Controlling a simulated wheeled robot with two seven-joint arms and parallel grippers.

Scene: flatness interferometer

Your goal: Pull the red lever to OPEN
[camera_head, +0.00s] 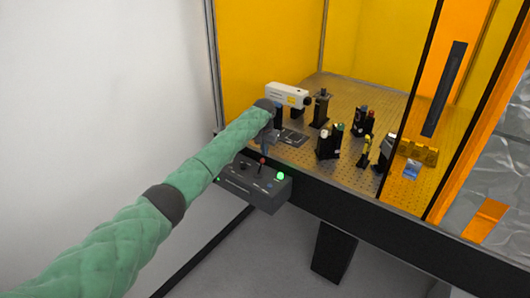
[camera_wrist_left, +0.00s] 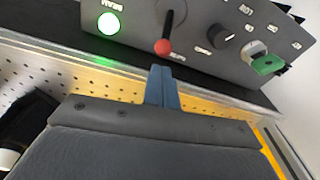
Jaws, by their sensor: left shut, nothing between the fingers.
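The red lever (camera_wrist_left: 163,46) has a red ball knob on a dark stem and stands on the front of a dark grey control box (camera_wrist_left: 195,15). In the head view the lever (camera_head: 262,161) shows near the middle of the box (camera_head: 240,187). My left gripper (camera_wrist_left: 160,69) is shut and empty; its blue-grey fingertips lie just short of the red knob, with a small gap seen in the wrist view. In the head view my left gripper (camera_head: 268,146) is just above the lever, partly hidden by my green-sleeved arm. The lever's position labels are too small to read. My right gripper is out of view.
A lit green button (camera_wrist_left: 108,23), a black rotary knob (camera_wrist_left: 221,36) and a green key (camera_wrist_left: 267,64) sit around the lever. Behind is a perforated optical table (camera_head: 345,105) with several optical mounts and a white laser unit (camera_head: 288,94). Amber panels (camera_head: 265,45) enclose it.

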